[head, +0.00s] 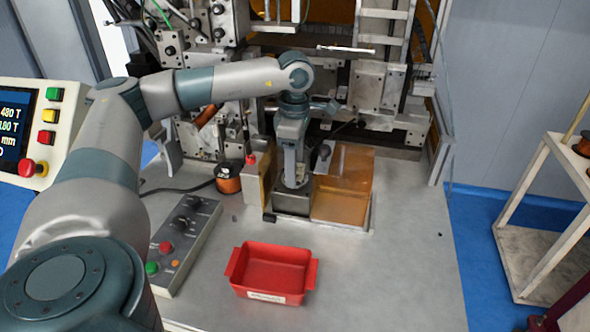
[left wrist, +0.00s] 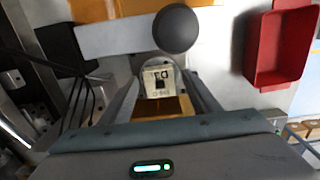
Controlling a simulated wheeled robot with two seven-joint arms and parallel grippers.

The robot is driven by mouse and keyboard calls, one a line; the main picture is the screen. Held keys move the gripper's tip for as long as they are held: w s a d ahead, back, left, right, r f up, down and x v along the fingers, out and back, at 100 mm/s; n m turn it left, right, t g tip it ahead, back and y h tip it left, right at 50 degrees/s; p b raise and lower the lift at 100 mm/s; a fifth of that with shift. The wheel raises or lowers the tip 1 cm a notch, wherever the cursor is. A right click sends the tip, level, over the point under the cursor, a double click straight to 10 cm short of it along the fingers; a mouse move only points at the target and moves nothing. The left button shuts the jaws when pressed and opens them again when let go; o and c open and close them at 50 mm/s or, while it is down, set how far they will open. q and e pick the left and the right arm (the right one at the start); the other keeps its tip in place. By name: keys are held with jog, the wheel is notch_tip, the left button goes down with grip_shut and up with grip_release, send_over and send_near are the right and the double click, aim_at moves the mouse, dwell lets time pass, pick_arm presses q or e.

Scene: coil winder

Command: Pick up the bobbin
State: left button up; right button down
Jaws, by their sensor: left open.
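A bobbin (head: 228,178) with copper-orange winding and dark flanges stands on the grey bench, left of my left gripper (head: 292,198) in the head view. My left gripper hangs down over the bench beside an amber cover (head: 343,185); its fingertips are hard to make out there. In the left wrist view the open fingers (left wrist: 163,80) stand either side of a pale label with black marks (left wrist: 160,82), with orange-brown below it. I cannot tell what part bears this label. A dark round knob (left wrist: 175,30) shows just beyond. My right gripper is not in view.
A red tray (head: 273,270) stands at the bench front; it also shows in the left wrist view (left wrist: 280,45). A control box (head: 183,240) lies left of it. The winder (head: 375,85) rises behind. Another spool (head: 584,145) sits on the right-hand cart. The bench right of the tray is clear.

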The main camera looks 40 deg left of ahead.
pick_arm(q)
jog(key=shift+c, duration=0.7)
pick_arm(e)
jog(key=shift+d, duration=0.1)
pick_arm(q)
jog(key=c, duration=1)
jog(key=shift+o, duration=0.2)
